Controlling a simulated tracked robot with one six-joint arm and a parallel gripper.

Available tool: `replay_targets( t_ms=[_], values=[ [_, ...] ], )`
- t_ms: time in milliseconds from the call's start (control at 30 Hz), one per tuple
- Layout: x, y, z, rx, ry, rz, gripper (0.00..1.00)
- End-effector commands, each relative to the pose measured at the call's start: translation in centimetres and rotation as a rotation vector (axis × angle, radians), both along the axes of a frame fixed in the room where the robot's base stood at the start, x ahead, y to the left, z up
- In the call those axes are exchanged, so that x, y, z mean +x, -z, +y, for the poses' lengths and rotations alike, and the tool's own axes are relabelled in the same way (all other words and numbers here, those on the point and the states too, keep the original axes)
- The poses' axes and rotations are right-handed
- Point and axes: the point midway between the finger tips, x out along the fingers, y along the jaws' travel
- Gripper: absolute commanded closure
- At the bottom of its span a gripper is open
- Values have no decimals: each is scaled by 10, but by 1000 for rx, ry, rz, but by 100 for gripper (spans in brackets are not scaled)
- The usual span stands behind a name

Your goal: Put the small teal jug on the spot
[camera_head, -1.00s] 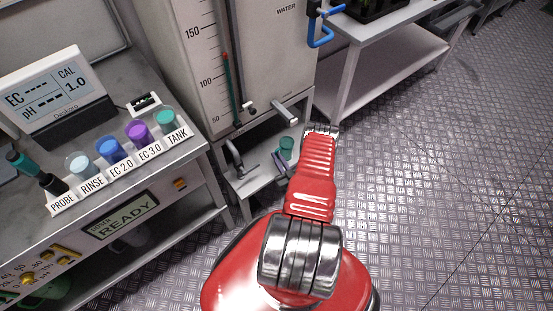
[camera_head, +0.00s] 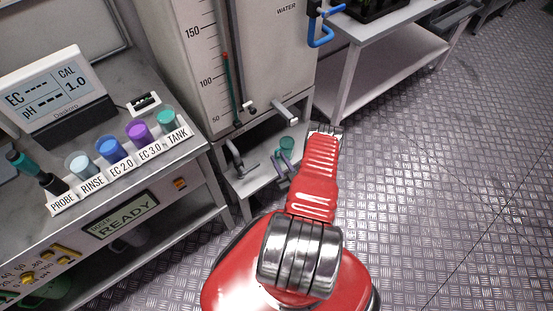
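A small teal jug (camera_head: 287,144) shows at the low shelf under the water tank, left of my red arm. My gripper (camera_head: 283,161) is just below the jug in the picture, partly hidden by my arm. Its fingers look close to the jug, but I cannot tell whether they are open or shut on it. I cannot tell whether the jug rests on the shelf or is held just above it. No marked spot can be made out clearly.
The water tank (camera_head: 262,70) has a tap (camera_head: 285,112) above the shelf (camera_head: 246,186). The bench at left carries a meter (camera_head: 55,90) and several labelled cups, including a teal TANK cup (camera_head: 166,117). A table (camera_head: 385,28) stands behind. The floor at right is clear.

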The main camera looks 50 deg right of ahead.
Motion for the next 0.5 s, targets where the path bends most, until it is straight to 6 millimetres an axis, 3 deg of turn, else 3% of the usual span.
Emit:
replay_targets(
  t_ms=[500],
  values=[
    [-63,0,27,3,3,-1,72]
  ],
)
